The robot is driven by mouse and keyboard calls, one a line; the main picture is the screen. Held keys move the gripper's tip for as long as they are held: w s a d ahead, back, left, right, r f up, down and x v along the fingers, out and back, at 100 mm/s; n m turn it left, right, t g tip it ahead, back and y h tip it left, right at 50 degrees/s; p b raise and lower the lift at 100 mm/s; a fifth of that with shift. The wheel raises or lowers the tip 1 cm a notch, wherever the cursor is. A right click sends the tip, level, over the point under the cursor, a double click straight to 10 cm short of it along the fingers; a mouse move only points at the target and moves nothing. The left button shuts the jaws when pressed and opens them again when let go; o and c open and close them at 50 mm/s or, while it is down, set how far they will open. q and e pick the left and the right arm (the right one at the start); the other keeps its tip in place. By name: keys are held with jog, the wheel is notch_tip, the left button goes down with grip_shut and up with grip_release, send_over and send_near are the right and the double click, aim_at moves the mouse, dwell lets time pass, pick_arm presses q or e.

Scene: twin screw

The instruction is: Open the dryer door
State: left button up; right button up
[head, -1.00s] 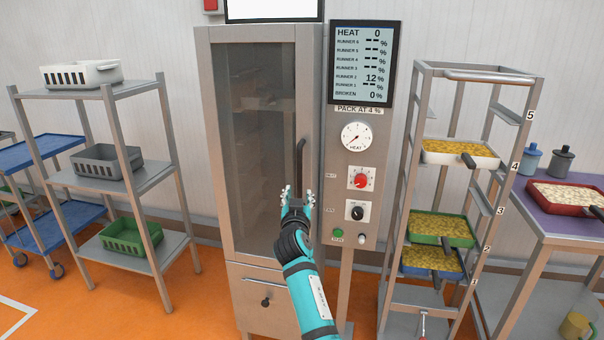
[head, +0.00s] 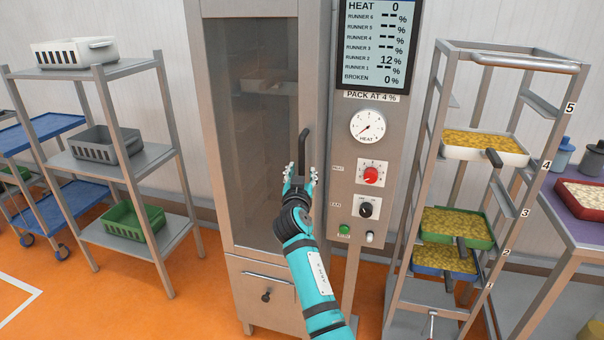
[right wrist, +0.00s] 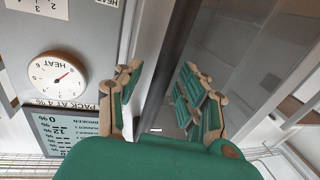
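The dryer (head: 210,120) is a tall steel cabinet with a glass door (head: 245,165), which looks shut. The glass door also shows on the right of the right wrist view (right wrist: 235,50). A dark vertical handle (head: 303,146) is on the door's right side. My right gripper (head: 300,176) is just in front of the handle's lower end, covering it. In the right wrist view its green fingers (right wrist: 158,95) are apart, with the cabinet's edge behind the gap. I cannot tell whether they touch the handle. My left gripper is not in view.
A control panel (head: 348,190) with dials and a screen (head: 383,45) stands right of the door. A numbered rack (head: 432,65) with trays of yellow pieces is further right. A shelf (head: 110,72) with bins stands left. Orange floor (head: 195,290) is open between shelf and dryer.

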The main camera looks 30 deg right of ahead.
grip_shut()
jog(key=shift+w+f, duration=0.15)
jog(key=shift+f, duration=0.05)
dwell(0.5)
